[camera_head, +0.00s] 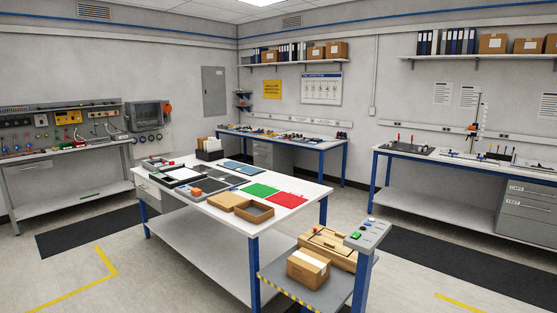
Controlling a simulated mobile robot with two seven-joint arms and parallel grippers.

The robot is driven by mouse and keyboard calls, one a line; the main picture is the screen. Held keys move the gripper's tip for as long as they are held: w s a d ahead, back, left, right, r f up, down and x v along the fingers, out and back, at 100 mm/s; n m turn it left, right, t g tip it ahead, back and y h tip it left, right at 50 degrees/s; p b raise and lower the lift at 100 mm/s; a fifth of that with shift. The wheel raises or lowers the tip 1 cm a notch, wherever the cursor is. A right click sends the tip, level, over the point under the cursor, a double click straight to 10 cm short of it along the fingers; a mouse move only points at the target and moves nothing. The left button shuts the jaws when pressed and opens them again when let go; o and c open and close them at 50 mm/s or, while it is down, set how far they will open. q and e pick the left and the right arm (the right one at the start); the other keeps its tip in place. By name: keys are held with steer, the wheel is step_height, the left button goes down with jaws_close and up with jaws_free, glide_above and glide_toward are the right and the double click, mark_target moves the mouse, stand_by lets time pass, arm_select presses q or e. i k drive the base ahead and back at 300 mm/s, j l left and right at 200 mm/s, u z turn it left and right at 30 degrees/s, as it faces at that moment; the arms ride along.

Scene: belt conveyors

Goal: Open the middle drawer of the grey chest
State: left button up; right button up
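A grey chest of drawers (527,212) stands under the right-hand bench at the right edge of the view. Its drawer fronts carry small white labels, and the drawers look shut. The picture edge cuts off part of the chest. Another grey drawer unit (272,156) sits under the back bench, small and partly hidden by the centre table. I cannot tell for certain which one is the task's chest. Neither of my grippers shows in the head view.
A white-topped centre table (215,165) with blue legs holds trays and coloured mats. A low conveyor stand (320,291) with cardboard boxes and a control panel (368,234) stands at the front. Open floor with dark mats (440,258) lies before the right bench (470,165).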

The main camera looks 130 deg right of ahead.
mark_target(266, 158)
steer(key=z, duration=4.15)
steer(key=i+l+z, duration=0.45)
steer(key=l, duration=0.2)
steer(key=i+l+z, duration=0.55)
steer(key=z, duration=0.2)
steer(key=i+z, duration=0.4)
steer(key=i+l, duration=0.1)
steer(key=i, duration=0.7)
steer(key=i+l, duration=0.1)
steer(key=i, duration=0.7)
steer(key=i+u, duration=0.3)
steer(key=i, duration=0.5)
steer(key=i+l+u, duration=0.1)
steer(key=i+u, duration=0.2)
steer(key=i, duration=0.45)
steer(key=i+u, duration=0.3)
steer(key=i, duration=0.45)
steer(key=i+l+u, duration=0.2)
steer(key=i+u, duration=0.15)
steer(key=i, duration=0.45)
